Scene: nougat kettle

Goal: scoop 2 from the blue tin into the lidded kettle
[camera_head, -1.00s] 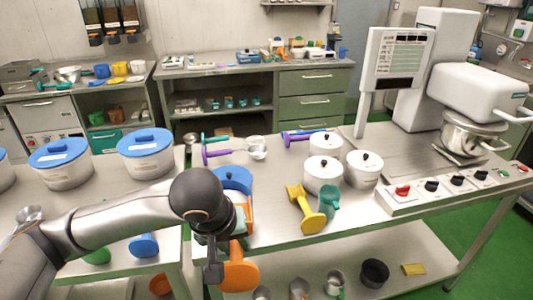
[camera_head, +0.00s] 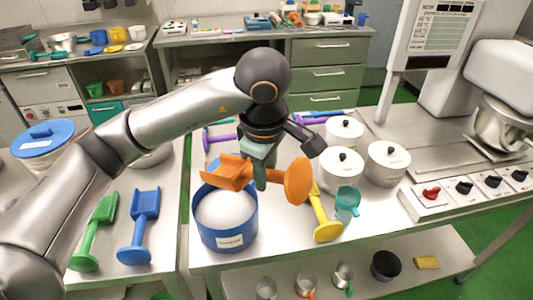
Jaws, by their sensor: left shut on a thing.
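The blue tin (camera_head: 228,237) stands open on the table, with white powder (camera_head: 224,207) inside and a small label on its front. My left gripper (camera_head: 260,172) is shut on an orange scoop (camera_head: 298,181) and holds it above the tin's back right edge. The scoop's head points left over the tin and its round handle end points right. I cannot tell whether the scoop holds powder. Three pale lidded pots, at front (camera_head: 339,172), right (camera_head: 388,165) and back (camera_head: 345,133), stand right of the tin; I cannot tell which is the kettle. My right gripper is out of view.
A yellow scoop (camera_head: 324,219) and a teal cup-like scoop (camera_head: 347,203) are between the scoop and the front table edge. Green (camera_head: 94,232) and blue (camera_head: 139,228) scoops lie at left. A switch panel (camera_head: 455,195) and a mixer bowl (camera_head: 498,125) are at right.

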